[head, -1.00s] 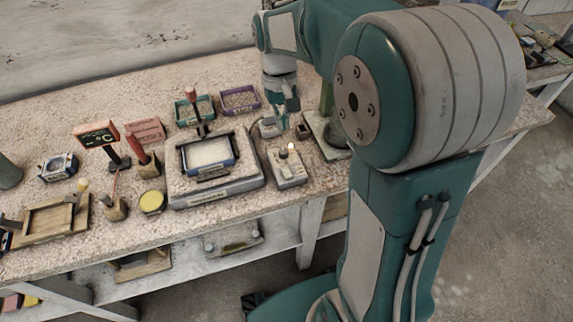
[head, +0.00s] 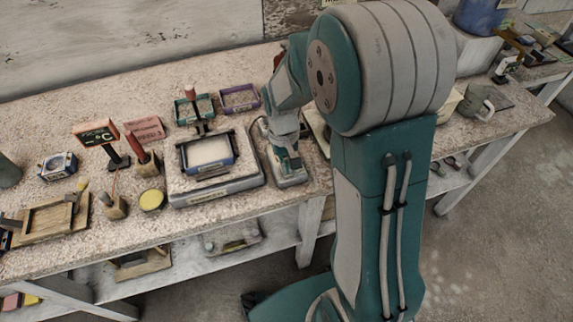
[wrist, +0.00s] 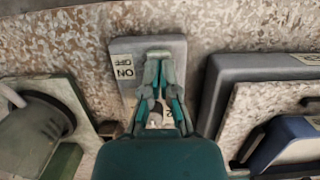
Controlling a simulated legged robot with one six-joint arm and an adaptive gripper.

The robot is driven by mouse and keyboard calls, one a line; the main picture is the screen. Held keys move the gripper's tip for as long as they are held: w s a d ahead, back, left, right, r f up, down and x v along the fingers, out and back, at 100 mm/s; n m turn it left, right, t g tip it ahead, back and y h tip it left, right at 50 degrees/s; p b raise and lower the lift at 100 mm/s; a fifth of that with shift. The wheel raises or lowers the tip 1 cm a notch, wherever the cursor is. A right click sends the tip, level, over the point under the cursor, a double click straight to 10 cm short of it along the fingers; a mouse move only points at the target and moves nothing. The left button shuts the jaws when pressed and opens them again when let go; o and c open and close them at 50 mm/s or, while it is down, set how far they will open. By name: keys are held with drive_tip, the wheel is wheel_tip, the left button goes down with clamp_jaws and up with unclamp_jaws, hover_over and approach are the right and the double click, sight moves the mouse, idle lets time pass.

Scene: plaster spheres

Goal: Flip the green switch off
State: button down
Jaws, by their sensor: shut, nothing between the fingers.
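A small grey switch box (head: 292,183) stands near the front edge of the table, right of the larger grey framed device. In the wrist view the box (wrist: 130,47) bears a pale label (wrist: 123,67) that reads upside down. My gripper (head: 288,168) points down over this box. In the wrist view my gripper (wrist: 160,60) has its fingers together and empty, over the box top. A small pale round part (wrist: 155,118) shows between the finger links. The green switch itself cannot be made out; my fingers cover much of the box top.
The larger grey device (head: 230,187) stands close on the left and also shows in the wrist view (wrist: 215,80). A grey rounded object (wrist: 30,135) stands on a greenish base at the wrist view's left. Green (head: 182,120) and purple (head: 240,110) trays lie behind.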

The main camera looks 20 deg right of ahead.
idle(0.3)
drive_tip(key=shift+s+f+t, duration=0.55)
drive_tip(key=shift+s+t, duration=0.05)
drive_tip(key=shift+t, duration=0.3)
drive_tip(key=shift+w, duration=0.15)
drive_tip(key=shift+w+r, duration=0.15)
drive_tip(key=shift+w, duration=0.65)
drive_tip(key=shift+w+r, duration=0.2)
drive_tip(key=shift+r, duration=0.15)
wheel_tip(320, 180, up, 14)
drive_tip(key=shift+f, duration=0.15)
